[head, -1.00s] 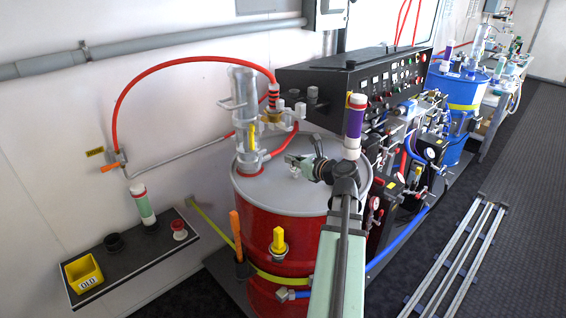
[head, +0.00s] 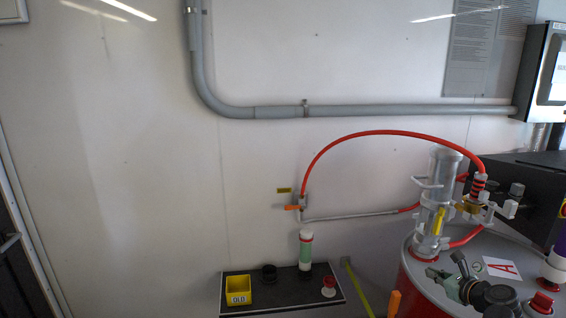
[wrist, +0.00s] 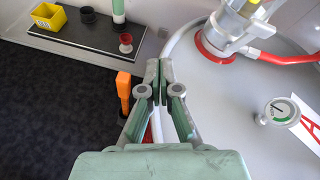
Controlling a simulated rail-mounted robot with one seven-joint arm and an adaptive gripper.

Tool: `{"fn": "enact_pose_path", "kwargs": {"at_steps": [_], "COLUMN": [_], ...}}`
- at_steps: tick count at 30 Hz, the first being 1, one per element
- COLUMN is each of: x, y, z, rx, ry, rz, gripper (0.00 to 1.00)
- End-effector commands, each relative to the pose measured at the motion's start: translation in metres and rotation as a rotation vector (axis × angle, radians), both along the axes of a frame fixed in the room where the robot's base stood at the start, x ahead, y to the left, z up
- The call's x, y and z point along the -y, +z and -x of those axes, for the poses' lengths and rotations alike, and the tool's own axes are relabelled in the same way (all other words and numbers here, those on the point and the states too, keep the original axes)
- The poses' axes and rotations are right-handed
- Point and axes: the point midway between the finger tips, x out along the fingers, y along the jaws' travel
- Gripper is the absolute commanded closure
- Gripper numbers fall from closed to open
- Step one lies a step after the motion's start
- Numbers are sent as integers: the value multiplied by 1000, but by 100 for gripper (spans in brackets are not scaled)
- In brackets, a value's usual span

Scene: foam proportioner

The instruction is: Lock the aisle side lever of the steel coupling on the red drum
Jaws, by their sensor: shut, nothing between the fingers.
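The red drum (head: 404,285) with its grey lid stands at the lower right of the head view. My green gripper (head: 432,273) is low over the lid, below and left of the coupling. In the wrist view my gripper (wrist: 159,66) is shut and empty at the lid's edge.
A red hose (head: 385,133) arches to the wall valve. A wall shelf (head: 285,303) holds a yellow bin (head: 238,290) and a green-white bottle (head: 306,250). An orange handle (wrist: 123,90) stands beside the drum. A gauge (wrist: 280,111) sits on the lid.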

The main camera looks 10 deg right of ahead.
Motion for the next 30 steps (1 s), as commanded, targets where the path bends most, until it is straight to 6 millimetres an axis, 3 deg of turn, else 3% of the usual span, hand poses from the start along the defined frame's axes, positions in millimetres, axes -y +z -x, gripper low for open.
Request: {"fn": "enact_pose_path", "kwargs": {"at_steps": [7, 13, 21, 25, 30], "x": [-87, -178, -282, -319, -348], "y": [-77, -154, -243, -276, -304], "z": [-29, -34, -5, 17, 41], "rx": [-149, -257, -294, -267, -214], "ry": [304, 702, 1327, 1636, 1953], "rz": [312, 664, 1113, 1296, 1463], "gripper": [100, 100, 100, 100, 100]}}
